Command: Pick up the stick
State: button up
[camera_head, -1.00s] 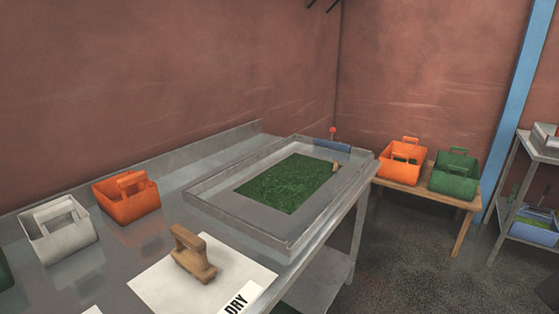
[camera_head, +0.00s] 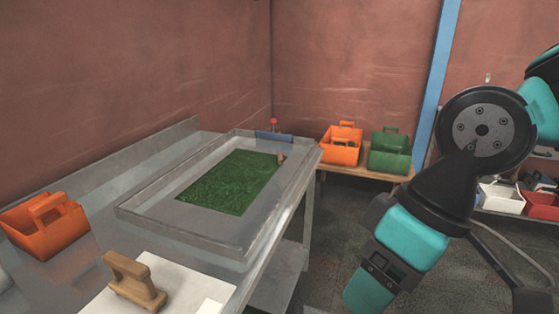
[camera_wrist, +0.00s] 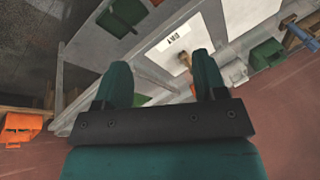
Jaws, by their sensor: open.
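No thing is plainly a lone stick. A small wooden piece (camera_head: 280,158) stands at the far right corner of the metal tray (camera_head: 245,247), near a blue bar (camera_head: 273,136). A thin upright piece with a red tip (camera_head: 274,122) rises behind the bar. A wooden block with a handle (camera_head: 134,283) rests on a white sheet (camera_head: 190,288) at the front. My gripper (camera_wrist: 163,75) is open in the wrist view, with nothing held between its teal fingers. The wooden block (camera_wrist: 185,59) shows beyond and between them, well apart. In the head view my arm is at the right, with the gripper out of frame.
A green patch (camera_head: 228,182) covers the tray's middle. An orange basket (camera_head: 35,235) stands on the metal table at left. Orange (camera_head: 339,151) and green (camera_head: 388,160) baskets stand on a wooden bench behind. A shelf holds a white bin (camera_head: 502,198) at right. Floor shows between table and arm.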

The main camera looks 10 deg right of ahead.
aim_at(281, 158)
jog(key=z, duration=0.55)
jog(key=k, duration=0.65)
jog(key=z, duration=0.65)
jog(key=i, duration=2.95)
jog(key=u, duration=1.45)
jog(key=i, duration=1)
jog(key=u, duration=1.1)
jog(key=i, duration=0.2)
jog(key=u, duration=0.05)
